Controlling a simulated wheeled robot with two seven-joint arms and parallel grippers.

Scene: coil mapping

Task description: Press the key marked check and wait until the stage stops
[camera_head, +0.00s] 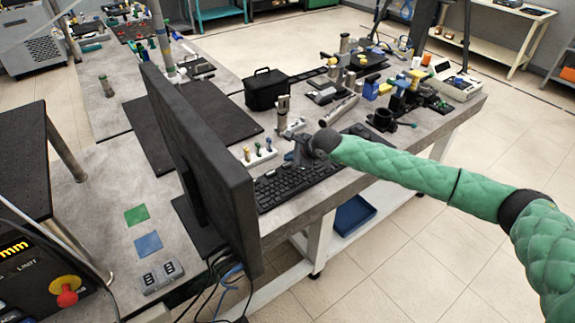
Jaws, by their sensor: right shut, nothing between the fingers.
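A black keyboard (272,192) lies on the grey bench behind the monitor. My right gripper (290,160) is shut and empty, over or at the keyboard's far edge. I cannot tell whether it touches a key. The key marked check cannot be made out; the lettering is too small, and part of the keyboard is hidden by my right arm and the monitor. A black control box (40,270) at lower left shows "mm" and "LIMIT" in part. I cannot tell which thing is the stage. My left gripper is not in view.
A large black monitor (195,150) stands left of the keyboard. A small white rack (256,155) with coloured plugs stands just beyond it. A black case (267,90) and several optical mounts crowd the bench's back. Green (136,215) and blue (148,244) squares lie at left.

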